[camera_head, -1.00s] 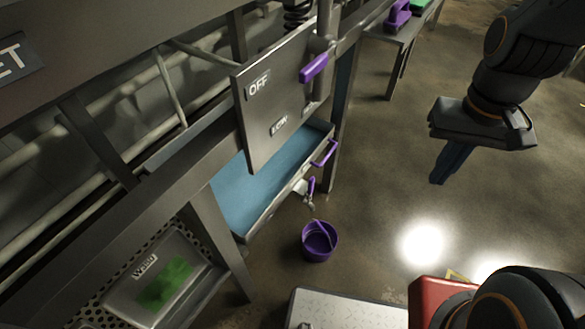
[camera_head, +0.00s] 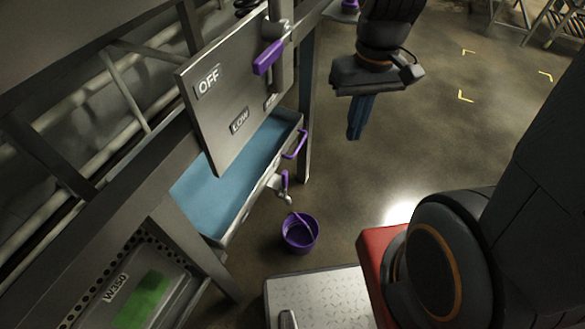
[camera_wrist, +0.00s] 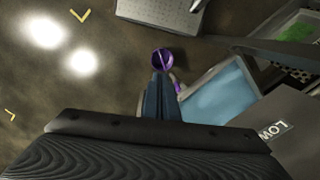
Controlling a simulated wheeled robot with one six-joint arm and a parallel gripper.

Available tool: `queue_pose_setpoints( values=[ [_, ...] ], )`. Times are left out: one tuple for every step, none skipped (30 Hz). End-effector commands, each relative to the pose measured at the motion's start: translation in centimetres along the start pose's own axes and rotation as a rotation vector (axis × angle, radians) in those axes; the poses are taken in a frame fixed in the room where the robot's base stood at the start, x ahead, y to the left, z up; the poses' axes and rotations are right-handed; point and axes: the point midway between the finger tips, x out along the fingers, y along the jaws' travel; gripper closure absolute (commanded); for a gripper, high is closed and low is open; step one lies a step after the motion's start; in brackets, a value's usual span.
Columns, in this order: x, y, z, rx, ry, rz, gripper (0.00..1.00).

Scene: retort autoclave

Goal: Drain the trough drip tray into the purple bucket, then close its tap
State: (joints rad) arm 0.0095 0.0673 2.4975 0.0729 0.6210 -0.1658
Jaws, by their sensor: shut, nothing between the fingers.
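The trough drip tray (camera_head: 232,228) is a grey tray with a blue inside, below the OFF/LOW panel; it also shows in the wrist view (camera_wrist: 222,92). Its tap (camera_head: 284,186) has a purple lever and a metal spout at the tray's front right. The purple bucket (camera_head: 300,235) stands on the floor below and slightly right of the tap. In the wrist view the bucket (camera_wrist: 163,57) shows just beyond my fingertips. My gripper (camera_head: 354,136) is shut and empty, in the air right of the tray and tap. My fingers partly hide the tap in the wrist view.
The panel (camera_head: 225,110) with a purple lever (camera_head: 268,57) overhangs the tray. A purple handle (camera_head: 296,145) is on the tray's end. A trolley with labelled W350 box (camera_head: 125,295) is at lower left. Open floor (camera_head: 440,150) lies to the right.

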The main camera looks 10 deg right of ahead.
Motion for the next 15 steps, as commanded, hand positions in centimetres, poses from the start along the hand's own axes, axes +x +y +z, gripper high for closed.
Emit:
queue_pose_setpoints(
  values=[
    [2.2, 0.1, -1.5, -0.045, -0.023, -0.024, 1.0],
    [3.1, 0.2, -2.4, -0.082, -0.035, -0.044, 1.0],
    [4.6, 0.2, -3.7, -0.136, -0.05, -0.074, 1.0],
    [5.7, 0.2, -4.7, -0.181, -0.059, -0.1, 1.0],
    [6.9, 0.2, -5.8, -0.226, -0.067, -0.128, 1.0],
    [8.5, 0.2, -7.2, -0.287, -0.072, -0.166, 1.0],
    [9.6, 0.2, -8.2, -0.334, -0.074, -0.196, 1.0],
    [10.8, 0.2, -9.3, -0.38, -0.072, -0.226, 1.0],
    [12.4, 0.2, -10.7, -0.443, -0.066, -0.267, 1.0],
    [13.6, 0.2, -11.8, -0.489, -0.058, -0.299, 1.0],
    [14.8, 0.2, -12.8, -0.536, -0.047, -0.33, 1.0],
    [16.4, 0.3, -14.2, -0.595, -0.03, -0.37, 1.0],
    [17.5, 0.3, -15.2, -0.637, -0.013, -0.398, 1.0],
    [18.6, 0.3, -16.1, -0.679, 0.004, -0.425, 1.0],
    [19.9, 0.4, -17.3, -0.73, 0.03, -0.457, 1.0]
  ],
)
